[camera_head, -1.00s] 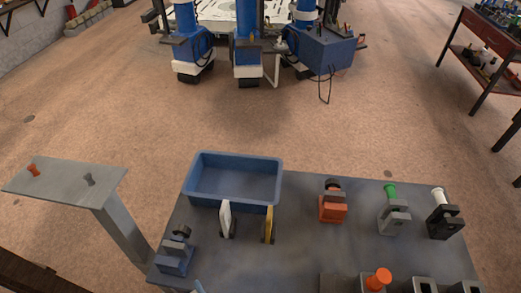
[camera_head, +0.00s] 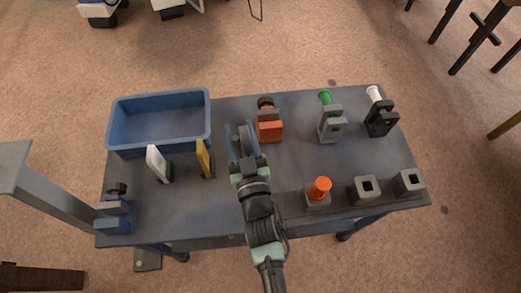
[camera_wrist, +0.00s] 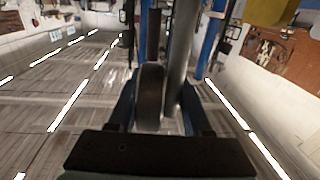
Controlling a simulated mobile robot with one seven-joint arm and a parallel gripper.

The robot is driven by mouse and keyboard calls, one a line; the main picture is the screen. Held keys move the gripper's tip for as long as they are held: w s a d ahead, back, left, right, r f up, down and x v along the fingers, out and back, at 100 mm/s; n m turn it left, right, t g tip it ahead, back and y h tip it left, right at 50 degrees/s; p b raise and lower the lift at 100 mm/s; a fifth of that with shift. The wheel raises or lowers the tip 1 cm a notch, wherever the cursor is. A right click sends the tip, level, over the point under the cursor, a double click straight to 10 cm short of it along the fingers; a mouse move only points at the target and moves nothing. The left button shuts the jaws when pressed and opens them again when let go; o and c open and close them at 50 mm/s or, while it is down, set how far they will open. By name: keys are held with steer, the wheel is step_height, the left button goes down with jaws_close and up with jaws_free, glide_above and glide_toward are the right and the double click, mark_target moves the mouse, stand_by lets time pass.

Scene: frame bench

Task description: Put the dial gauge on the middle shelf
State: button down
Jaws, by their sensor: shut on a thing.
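My gripper (camera_head: 243,138) is over the middle of the grey bench, its two blue fingers pointing away from me. It is shut on a grey-and-dark thing (camera_head: 241,145), perhaps the dial gauge. In the wrist view this held thing (camera_wrist: 150,95) shows a dark rounded edge beside a grey bar, between the blue fingers. Its face is not visible, so I cannot confirm what it is. I cannot pick out a middle shelf in these views.
The bench (camera_head: 225,205) bears a blue bin (camera_head: 160,146), upright white (camera_head: 157,163) and yellow (camera_head: 204,158) plates, an orange block (camera_head: 270,130) just right of my gripper, and several holders. A grey raised stand (camera_head: 55,195) rises at left.

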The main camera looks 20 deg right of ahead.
steer(key=w+d+r+m+h+b, duration=0.1)
steer(key=w+d+r+h, duration=0.15)
steer(key=w+d, duration=0.2)
step_height(320, 180, down, 9)
steer(key=b, duration=0.4)
steer(key=shift+d+f+m+y, duration=0.15)
steer(key=shift+d+m+y, duration=0.15)
steer(key=shift+d+y, duration=0.05)
steer(key=shift+s, duration=0.1)
steer(key=shift+f+b, duration=0.2)
steer(key=shift+b, duration=0.2)
steer(key=shift+c, duration=1.6)
jaws_free()
steer(key=shift+s+f, duration=0.1)
steer(key=shift+f, duration=0.05)
steer(key=v, duration=1.2)
steer(key=shift+r, duration=0.3)
